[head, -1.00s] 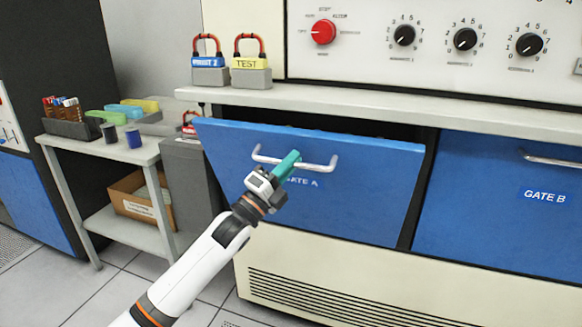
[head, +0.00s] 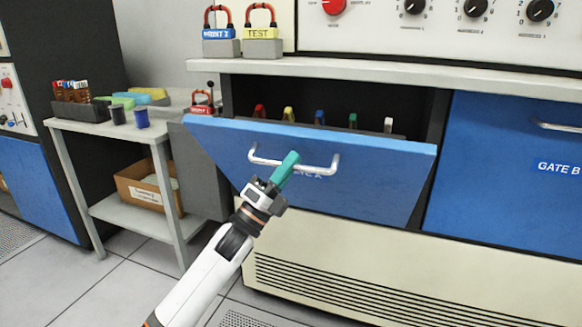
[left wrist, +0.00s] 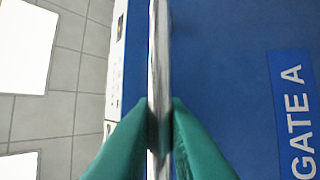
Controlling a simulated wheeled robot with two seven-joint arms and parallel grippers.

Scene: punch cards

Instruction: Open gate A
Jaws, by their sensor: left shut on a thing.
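Gate A (head: 370,185) is a blue flap in the console front, tilted outward at its top edge and partly open. Its label reads GATE A in the left wrist view (left wrist: 297,120); in the head view my gripper partly covers it. A silver bar handle (head: 322,169) runs across the gate. My left gripper (head: 286,168) has green fingers shut on the handle, left of its middle. In the left wrist view the handle (left wrist: 160,60) passes between both fingertips. My right gripper is not in view.
Several coloured pieces (head: 320,117) stand in the dark opening behind the gate. Gate B (head: 510,180) is closed on the right. A side table (head: 95,130) with cups and trays stands left. Two padlocks (head: 259,33) sit on the ledge above. The floor in front is clear.

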